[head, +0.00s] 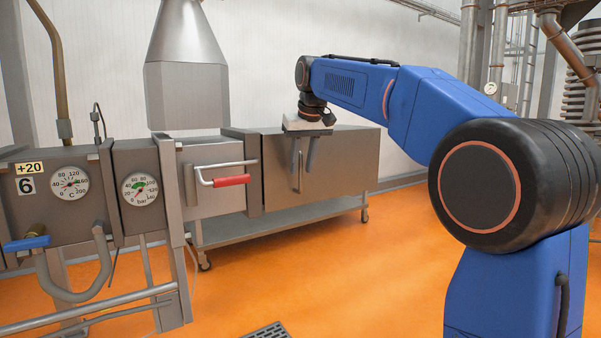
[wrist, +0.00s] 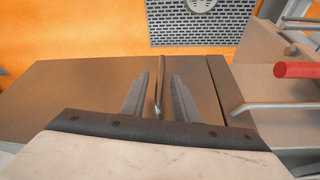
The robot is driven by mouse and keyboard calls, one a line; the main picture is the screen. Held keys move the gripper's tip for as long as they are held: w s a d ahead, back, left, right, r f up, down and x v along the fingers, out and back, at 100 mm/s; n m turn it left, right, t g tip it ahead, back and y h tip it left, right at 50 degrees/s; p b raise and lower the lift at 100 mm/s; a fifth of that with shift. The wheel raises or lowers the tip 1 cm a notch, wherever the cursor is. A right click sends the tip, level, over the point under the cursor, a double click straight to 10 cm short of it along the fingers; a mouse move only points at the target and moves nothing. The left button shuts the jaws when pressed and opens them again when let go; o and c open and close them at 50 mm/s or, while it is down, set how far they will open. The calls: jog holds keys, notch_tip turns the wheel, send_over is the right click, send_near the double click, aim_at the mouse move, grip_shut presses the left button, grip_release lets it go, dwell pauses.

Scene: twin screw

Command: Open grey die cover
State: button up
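The grey die cover (head: 345,168) is a boxy metal housing on a low wheeled frame in the middle of the head view. A thin vertical bar handle (head: 300,178) is on its front face. My gripper (head: 305,160) hangs fingers-down at the front of the cover, by the handle. In the wrist view my gripper (wrist: 158,95) is open, with one finger on each side of the handle (wrist: 159,80) and gaps between. The cover's metal surface (wrist: 80,88) fills the middle of that view. The cover appears shut against the neighbouring machine section.
Left of the cover, a machine section carries a bar lever with a red grip (head: 232,181), also at the right of the wrist view (wrist: 297,70). Two gauges (head: 68,183) are further left. A floor drain grate (head: 268,331) lies in the clear orange floor (head: 330,280) in front.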

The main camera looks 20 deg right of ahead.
aim_at(371, 161)
jog(key=shift+x, duration=1.4)
grip_shut()
jog(key=shift+d, duration=0.1)
jog(key=w+d, duration=0.3)
jog(key=d, duration=0.6)
jog(key=w+d, duration=0.3)
jog(key=d, duration=0.6)
jog(key=w+d, duration=0.3)
jog(key=d, duration=0.6)
jog(key=shift+d, duration=0.3)
grip_release()
